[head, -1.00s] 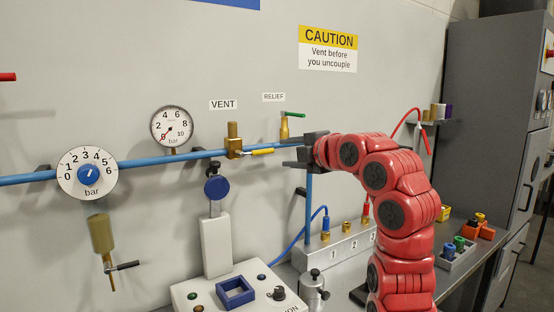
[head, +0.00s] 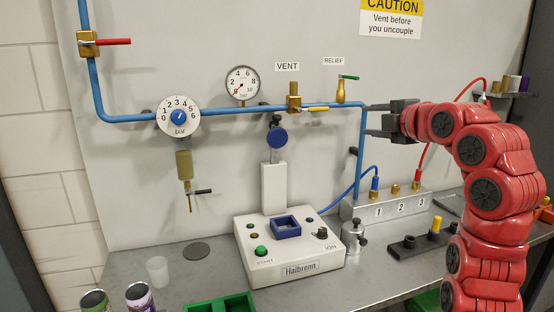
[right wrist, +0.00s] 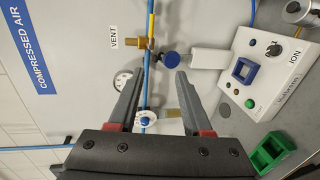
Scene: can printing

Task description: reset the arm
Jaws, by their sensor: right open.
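My right arm is red and comes in from the right in the head view. Its dark right gripper (head: 372,119) is open with nothing between its fingers. It is in front of the wall panel, by the corner where the blue pipe (head: 230,110) turns down. In the right wrist view the two fingers of the right gripper (right wrist: 161,76) are spread, with the panel, pipe and pressure dial (right wrist: 145,121) seen between and beyond them. My left gripper is not in view.
A white printing machine (head: 265,262) stands on the grey bench, with a three-socket block (head: 385,208) to its right. The brass vent valve (head: 294,97), gauge (head: 243,83) and relief valve (head: 341,91) sit along the pipe. Cans (head: 140,298) and a green tray (head: 220,305) are at the front.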

